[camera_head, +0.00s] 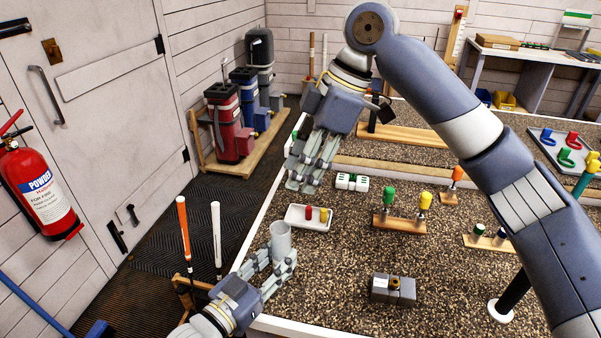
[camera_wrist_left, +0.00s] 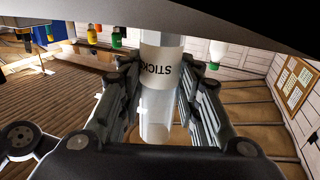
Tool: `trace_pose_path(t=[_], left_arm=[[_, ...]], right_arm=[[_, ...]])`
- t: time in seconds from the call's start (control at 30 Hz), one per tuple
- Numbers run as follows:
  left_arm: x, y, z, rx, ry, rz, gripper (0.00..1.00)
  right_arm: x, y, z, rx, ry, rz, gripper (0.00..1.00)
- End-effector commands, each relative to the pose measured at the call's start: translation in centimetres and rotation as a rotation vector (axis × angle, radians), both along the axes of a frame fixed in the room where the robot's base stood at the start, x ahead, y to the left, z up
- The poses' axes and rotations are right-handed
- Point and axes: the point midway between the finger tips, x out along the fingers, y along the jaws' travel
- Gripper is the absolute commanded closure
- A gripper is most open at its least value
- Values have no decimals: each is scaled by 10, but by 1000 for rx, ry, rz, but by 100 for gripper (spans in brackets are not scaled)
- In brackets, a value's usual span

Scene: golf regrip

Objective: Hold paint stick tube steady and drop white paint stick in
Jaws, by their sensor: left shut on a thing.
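A clear tube with a white band lettered "STICK" (camera_wrist_left: 158,75) stands between the fingers of my left gripper (camera_wrist_left: 156,110), which is shut on it. In the head view the pale tube (camera_head: 281,238) is upright in my left gripper (camera_head: 276,268), by the table's left front edge. My right gripper (camera_head: 308,172) points down above the table, behind the tube and apart from it. Its fingers overlap in view, so I cannot tell whether they are open. I cannot make out a white paint stick there. A small white and green item (camera_wrist_left: 217,54) shows in the left wrist view.
A white tray (camera_head: 293,224) holds a red stick (camera_head: 308,213) and a yellow stick (camera_head: 323,215). A wooden stand (camera_head: 400,225) with green and yellow handles is to the right, and a grey block (camera_head: 392,289) lies in front. Gravelly tabletop between them is clear.

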Motion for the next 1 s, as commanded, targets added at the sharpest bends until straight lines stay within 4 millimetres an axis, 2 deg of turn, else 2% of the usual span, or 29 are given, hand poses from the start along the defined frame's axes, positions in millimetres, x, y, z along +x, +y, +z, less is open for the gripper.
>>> trace_pose_path(t=[0.3,0.33,0.4,0.43,0.8,1.0], left_arm=[[0,0,0,0,0,0,92],[0,0,0,0,0,0,64],[0,0,0,0,0,0,48],[0,0,0,0,0,0,45],[-2,2,0,1,1,0,45],[-24,20,-2,3,2,0,45]], right_arm=[[0,0,0,0,0,1,62],[0,0,0,0,0,1,62],[0,0,0,0,0,1,62],[0,0,0,0,0,1,62],[0,1,0,0,0,1,62],[0,1,0,0,0,1,62]])
